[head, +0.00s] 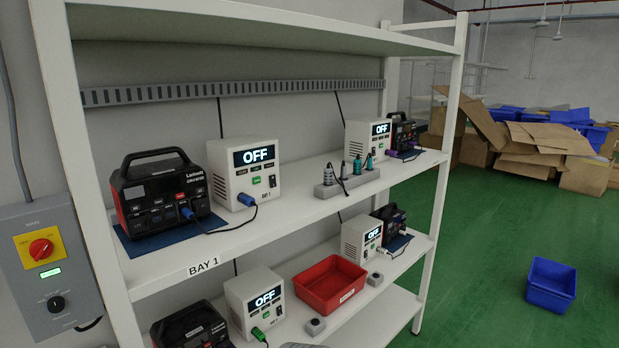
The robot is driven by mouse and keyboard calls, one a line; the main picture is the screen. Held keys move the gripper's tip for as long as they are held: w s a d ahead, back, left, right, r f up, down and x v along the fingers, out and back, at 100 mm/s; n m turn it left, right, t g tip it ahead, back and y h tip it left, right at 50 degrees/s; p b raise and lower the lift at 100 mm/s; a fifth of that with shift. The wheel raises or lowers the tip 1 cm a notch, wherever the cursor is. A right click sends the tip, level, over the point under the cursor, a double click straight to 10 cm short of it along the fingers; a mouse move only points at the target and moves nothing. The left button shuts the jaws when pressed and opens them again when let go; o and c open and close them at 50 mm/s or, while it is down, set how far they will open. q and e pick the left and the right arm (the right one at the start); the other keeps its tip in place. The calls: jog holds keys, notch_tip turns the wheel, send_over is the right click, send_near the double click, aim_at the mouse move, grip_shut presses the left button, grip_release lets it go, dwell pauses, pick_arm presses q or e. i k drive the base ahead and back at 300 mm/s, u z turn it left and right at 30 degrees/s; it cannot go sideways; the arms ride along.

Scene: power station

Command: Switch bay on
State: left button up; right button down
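More white boxes reading OFF stand at upper right (368,140), lower left (255,300) and lower right (361,239). A power strip with plugs (345,182) and a red bin (330,284) are on the shelves. A blue bin (550,285) stands on the open green floor; cardboard boxes (545,150) lie behind.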

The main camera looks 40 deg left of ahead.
aim_at(272, 178)
jog(key=i, duration=0.45)
jog(key=u, duration=2.6)
